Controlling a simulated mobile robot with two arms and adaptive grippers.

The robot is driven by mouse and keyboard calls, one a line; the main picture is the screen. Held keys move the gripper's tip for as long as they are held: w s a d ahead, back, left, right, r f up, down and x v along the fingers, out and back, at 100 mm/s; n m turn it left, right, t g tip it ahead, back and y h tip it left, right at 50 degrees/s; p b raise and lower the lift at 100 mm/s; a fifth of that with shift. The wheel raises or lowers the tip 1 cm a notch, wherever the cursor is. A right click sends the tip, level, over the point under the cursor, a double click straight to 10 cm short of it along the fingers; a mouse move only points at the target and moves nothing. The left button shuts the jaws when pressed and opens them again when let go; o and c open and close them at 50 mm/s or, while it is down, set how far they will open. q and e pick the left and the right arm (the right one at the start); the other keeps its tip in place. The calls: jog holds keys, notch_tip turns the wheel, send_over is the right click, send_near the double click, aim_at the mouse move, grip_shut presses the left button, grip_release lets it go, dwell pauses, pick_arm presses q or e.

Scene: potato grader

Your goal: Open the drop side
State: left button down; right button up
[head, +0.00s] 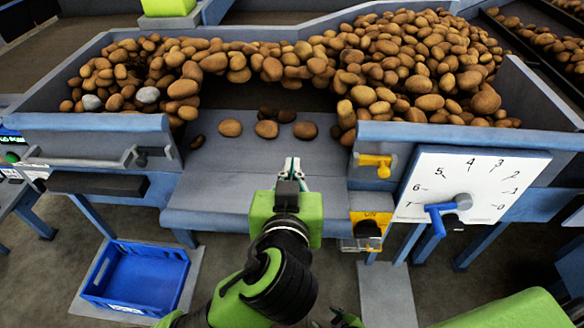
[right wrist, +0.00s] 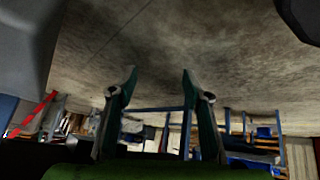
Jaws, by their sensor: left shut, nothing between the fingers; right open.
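The hopper's front wall has a gap between its left part (head: 95,122) and its right part (head: 465,135). No upright panel shows in the gap. A flat grey panel (head: 235,165) lies there, with a few potatoes (head: 266,129) at its inner end; I take it for the lowered drop side. A yellow latch (head: 375,162) sits on the right wall part, beside the gap. My left gripper (head: 291,165) is shut and empty over the panel; contact cannot be told. My right gripper, in the right wrist view (right wrist: 158,85), is open and empty, away from the hopper.
Many potatoes (head: 400,60) are heaped behind the wall, with two grey stones (head: 148,95) at left. A dial board (head: 470,185) with a blue pointer and a yellow switch box (head: 370,222) stand right of the panel. A blue crate (head: 137,277) is on the floor at left.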

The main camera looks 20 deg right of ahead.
pick_arm(q)
jog(key=shift+s+a+f+t+b, duration=0.1)
jog(key=shift+s+f+t+b, duration=0.25)
jog(key=shift+b, duration=0.35)
pick_arm(e)
jog(key=s+d+f+m+g+h, duration=0.1)
jog(key=s+d+f+g, duration=0.1)
jog(key=s, duration=1.1)
jog(key=s+d+f+m+g, duration=0.1)
jog(key=s+f+g, duration=0.3)
jog(key=s, duration=0.9)
notch_tip(320, 180, down, 4)
jog(key=shift+d+r+m+h, duration=0.2)
jog(key=shift+d+m+h, duration=0.2)
jog(key=shift+d, duration=0.05)
pick_arm(q)
jog(key=shift+r, duration=0.15)
pick_arm(e)
jog(key=shift+r, duration=0.1)
